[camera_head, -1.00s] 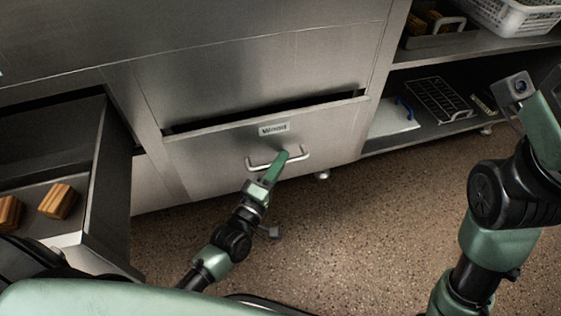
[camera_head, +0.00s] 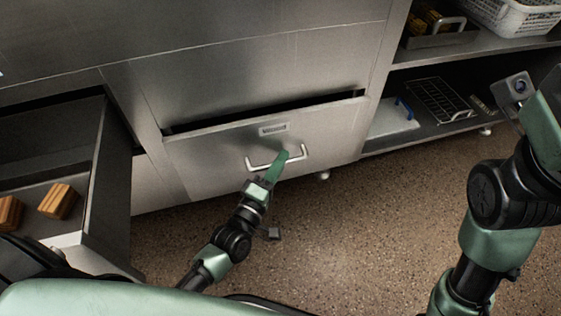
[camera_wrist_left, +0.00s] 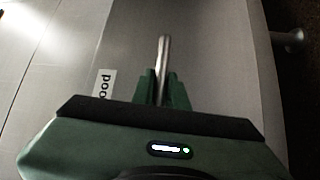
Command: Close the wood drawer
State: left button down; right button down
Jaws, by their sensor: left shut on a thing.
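The wood drawer (camera_head: 205,165) is a grey metal drawer front in the middle of the head view. A dark gap along its top edge shows it stands slightly open. Its label plate (camera_head: 273,129) is unreadable in the head view; in the left wrist view the label (camera_wrist_left: 104,84) shows "ood". My left gripper (camera_head: 281,157) is shut on the drawer's silver bar handle (camera_head: 260,167). In the left wrist view the handle (camera_wrist_left: 164,50) runs between the left gripper's green fingers (camera_wrist_left: 161,88). My right arm is at the right, its fingertips out of view.
Another drawer (camera_head: 112,185) stands open at the left with wooden blocks (camera_head: 58,201) in it. At the right are shelves with a white basket (camera_head: 515,15), a metal tray (camera_head: 440,38) and a wire rack (camera_head: 440,100). The speckled floor (camera_head: 350,240) is clear.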

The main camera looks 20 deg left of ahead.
aim_at(273, 153)
pick_arm(q)
jog(key=w+a, duration=0.2)
jog(key=w, duration=0.1)
jog(key=shift+w+a, duration=0.25)
jog(key=shift+w, duration=0.05)
jog(key=shift+a, duration=0.1)
jog(key=c, duration=1.4)
grip_release()
